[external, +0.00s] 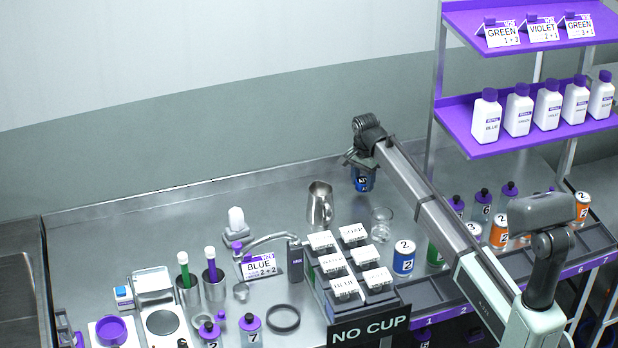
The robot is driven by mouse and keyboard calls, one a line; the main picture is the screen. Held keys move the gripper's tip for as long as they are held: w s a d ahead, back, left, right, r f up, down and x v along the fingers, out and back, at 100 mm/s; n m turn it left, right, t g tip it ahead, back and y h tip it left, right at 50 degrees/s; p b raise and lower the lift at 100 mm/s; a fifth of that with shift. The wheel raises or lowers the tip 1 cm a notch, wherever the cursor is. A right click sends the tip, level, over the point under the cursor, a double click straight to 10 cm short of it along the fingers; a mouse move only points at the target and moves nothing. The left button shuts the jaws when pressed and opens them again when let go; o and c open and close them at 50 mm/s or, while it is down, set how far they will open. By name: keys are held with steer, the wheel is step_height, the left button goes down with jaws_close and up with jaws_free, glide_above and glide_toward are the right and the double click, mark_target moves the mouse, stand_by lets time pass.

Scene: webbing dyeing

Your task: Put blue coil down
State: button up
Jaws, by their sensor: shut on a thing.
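My gripper (360,163) is at the back of the steel counter, pointing down. It is shut on a small dark blue coil (362,182) with a pale label, which hangs upright below the fingers. I cannot tell whether the coil's bottom touches the counter. Another coil with blue and white sides and a "2" on top (403,258) stands at the rack beside the labelled boxes.
A metal pitcher (320,205) stands left of the held coil, and a glass beaker (381,224) is in front of it. Labelled boxes (345,290) and a numbered rack (520,262) lie in front. Purple shelves (515,135) rise at right. The back-left counter is clear.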

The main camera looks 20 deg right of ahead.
mark_target(363, 180)
steer(key=shift+f, duration=1.15)
steer(key=shift+f, duration=0.15)
steer(key=o, duration=1)
steer(key=shift+o, duration=0.2)
step_height(363, 180, up, 12)
steer(key=shift+r, duration=0.2)
